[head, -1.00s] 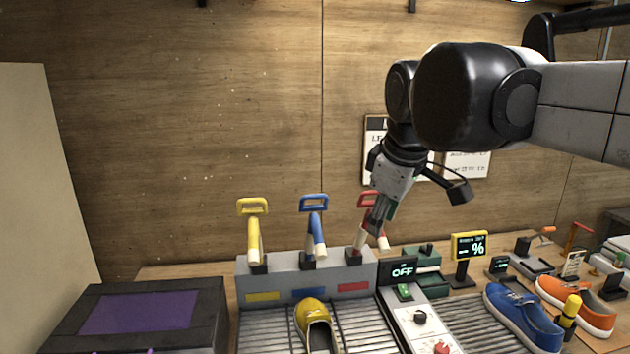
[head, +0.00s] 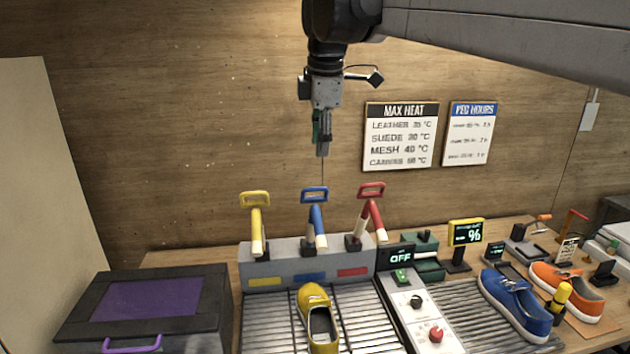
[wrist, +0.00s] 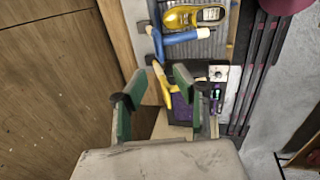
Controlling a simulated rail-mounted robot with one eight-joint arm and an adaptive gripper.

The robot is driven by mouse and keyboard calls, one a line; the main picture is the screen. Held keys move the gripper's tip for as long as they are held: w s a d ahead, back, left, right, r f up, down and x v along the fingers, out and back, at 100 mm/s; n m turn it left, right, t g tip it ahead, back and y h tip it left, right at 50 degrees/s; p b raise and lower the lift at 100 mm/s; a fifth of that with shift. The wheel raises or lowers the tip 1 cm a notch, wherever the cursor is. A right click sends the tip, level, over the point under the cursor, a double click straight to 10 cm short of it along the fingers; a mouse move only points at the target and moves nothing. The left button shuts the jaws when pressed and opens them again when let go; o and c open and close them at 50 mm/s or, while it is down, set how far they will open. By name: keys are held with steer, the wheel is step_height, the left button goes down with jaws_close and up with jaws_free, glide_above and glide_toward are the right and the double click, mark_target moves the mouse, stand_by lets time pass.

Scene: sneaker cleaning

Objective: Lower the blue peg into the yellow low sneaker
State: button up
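The blue peg (head: 317,226) stands in the middle of the grey peg rack, its blue loop handle up and its pale foot low. It also shows in the wrist view (wrist: 176,38). The yellow low sneaker (head: 318,318) lies on the slatted rack in front, its opening facing up. It also shows in the wrist view (wrist: 195,17). My gripper (head: 323,152) hangs above the blue peg's handle, apart from it, pointing down. In the wrist view its two green-padded fingers (wrist: 160,92) are spread with nothing between them.
A yellow peg (head: 256,225) and a red peg (head: 370,215) stand on either side of the blue one in the peg rack (head: 262,268). A dark box with a purple top (head: 145,299) is left. A control panel (head: 418,310) and blue sneaker (head: 514,303) are right.

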mark_target(318, 190)
steer(key=p+x, duration=0.1)
steer(key=x, duration=1)
steer(key=shift+c, duration=0.5)
jaws_close()
